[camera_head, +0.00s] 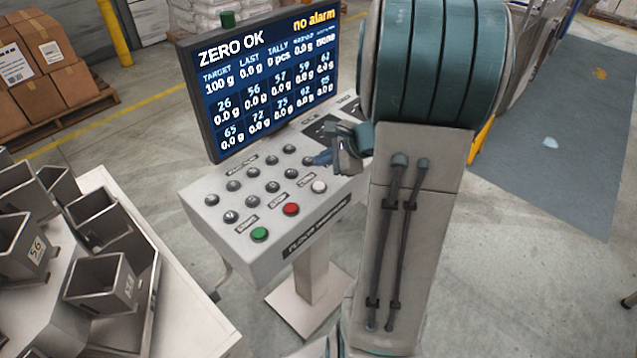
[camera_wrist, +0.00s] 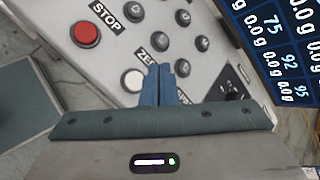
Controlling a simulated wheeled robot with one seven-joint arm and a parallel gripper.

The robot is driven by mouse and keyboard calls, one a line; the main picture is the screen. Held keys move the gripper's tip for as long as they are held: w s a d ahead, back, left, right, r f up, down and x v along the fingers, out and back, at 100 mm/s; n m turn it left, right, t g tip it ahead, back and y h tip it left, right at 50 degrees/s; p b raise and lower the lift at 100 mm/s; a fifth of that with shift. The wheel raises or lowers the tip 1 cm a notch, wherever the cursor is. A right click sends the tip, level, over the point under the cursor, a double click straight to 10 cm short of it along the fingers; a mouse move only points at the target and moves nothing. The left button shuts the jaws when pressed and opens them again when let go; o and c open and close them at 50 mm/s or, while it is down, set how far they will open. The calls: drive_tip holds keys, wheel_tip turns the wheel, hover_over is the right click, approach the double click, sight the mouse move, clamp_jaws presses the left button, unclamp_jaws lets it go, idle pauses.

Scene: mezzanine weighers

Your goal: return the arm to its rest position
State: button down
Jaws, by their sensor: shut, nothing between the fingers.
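My arm stands in front of the right part of the control console (camera_head: 240,235) in the head view. My gripper (camera_head: 322,158) is over the console's right side, its blue fingers together. In the wrist view the gripper (camera_wrist: 160,72) is shut and empty. Its tips are beside the white button (camera_wrist: 133,81), over the label that starts with "ZE". Whether the tips touch the panel I cannot tell. The red STOP button (camera_wrist: 85,34) lies to the upper left, and dark buttons (camera_wrist: 161,42) lie beyond the tips.
The screen (camera_head: 265,80) reads "ZERO OK" and "no alarm" behind the buttons. Weigher buckets (camera_head: 103,280) stand on a white table at the lower left. Boxes (camera_head: 45,90) on a pallet and a yellow post (camera_head: 115,32) are farther back. Open floor (camera_head: 540,270) lies to the right.

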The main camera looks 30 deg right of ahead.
idle(0.5)
drive_tip(key=s+a+r+n+g+h, duration=0.2)
drive_tip(key=s+a+r+n, duration=0.2)
drive_tip(key=s+a+n, duration=0.3)
drive_tip(key=s+a+r+n+g+h, duration=0.2)
drive_tip(key=s+a+n, duration=0.5)
drive_tip(key=s+n, duration=0.4)
drive_tip(key=r+n, duration=0.1)
drive_tip(key=n, duration=0.1)
drive_tip(key=shift+s+a+r+n+h, duration=0.15)
drive_tip(key=shift+a+r+n+h, duration=0.15)
drive_tip(key=shift+a+r+h, duration=0.1)
